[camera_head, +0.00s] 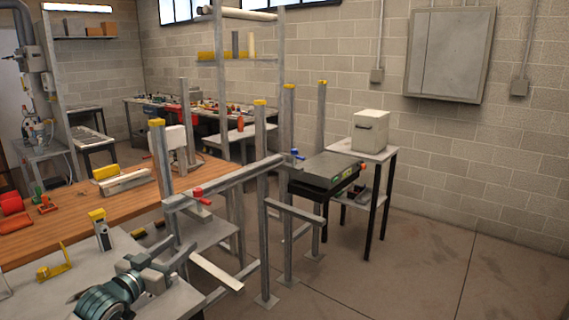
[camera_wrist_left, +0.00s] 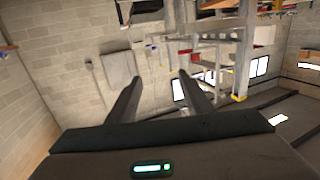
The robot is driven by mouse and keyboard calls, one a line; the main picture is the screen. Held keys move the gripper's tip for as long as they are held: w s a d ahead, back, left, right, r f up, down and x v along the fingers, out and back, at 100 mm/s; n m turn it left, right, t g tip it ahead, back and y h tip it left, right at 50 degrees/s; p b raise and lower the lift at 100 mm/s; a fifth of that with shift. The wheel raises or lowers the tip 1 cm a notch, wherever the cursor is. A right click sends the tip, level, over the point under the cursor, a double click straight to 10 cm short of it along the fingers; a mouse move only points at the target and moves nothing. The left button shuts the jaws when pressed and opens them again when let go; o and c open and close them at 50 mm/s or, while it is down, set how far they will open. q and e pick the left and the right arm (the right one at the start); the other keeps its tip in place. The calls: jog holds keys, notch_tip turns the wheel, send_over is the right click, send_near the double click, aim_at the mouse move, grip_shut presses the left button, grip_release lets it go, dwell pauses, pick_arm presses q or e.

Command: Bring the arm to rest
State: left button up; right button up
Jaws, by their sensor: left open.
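My left arm comes in at the bottom left of the head view, low over a grey table (camera_head: 40,285). Its gripper (camera_head: 178,257) points right, toward a grey metal post frame. In the left wrist view the two dark fingers of the left gripper (camera_wrist_left: 159,78) stand apart with nothing between them. The wrist view is tilted and shows the block wall and hanging-looking posts beyond the fingers. My right arm and gripper are not in view.
A pipe frame (camera_head: 262,190) with red (camera_head: 199,194) and blue (camera_head: 296,154) valve handles stands close to my left gripper. A wooden bench (camera_head: 100,215) is behind the arm. A small stand (camera_head: 376,156) holds a white box (camera_head: 370,130). The floor (camera_head: 440,260) at right is clear.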

pick_arm(q)
jog(key=s+d+f+g+y, duration=0.1)
jog(key=s+d+f+g, duration=0.2)
jog(key=s+f, duration=0.8)
jog(key=s+d+f+g+y, duration=0.2)
jog(key=s+d+f+g, duration=0.15)
jog(key=s+f, duration=0.7)
jog(key=s+a+f+n+g+y, duration=0.1)
jog(key=s+f+g, duration=0.3)
jog(key=s, duration=1)
jog(key=s+f+n+g+y, duration=0.1)
jog(key=s+f+g+y, duration=0.15)
jog(key=s+f, duration=0.75)
jog(key=s+f+g, duration=0.1)
jog(key=s+f, duration=0.1)
jog(key=f, duration=1)
jog(key=s+f, duration=0.2)
jog(key=f, duration=0.9)
jog(key=s+a+f+g, duration=0.1)
jog(key=s+a+f, duration=0.2)
jog(key=s+f, duration=1.5)
jog(key=shift+s+f, duration=0.2)
jog(key=shift+f, duration=0.25)
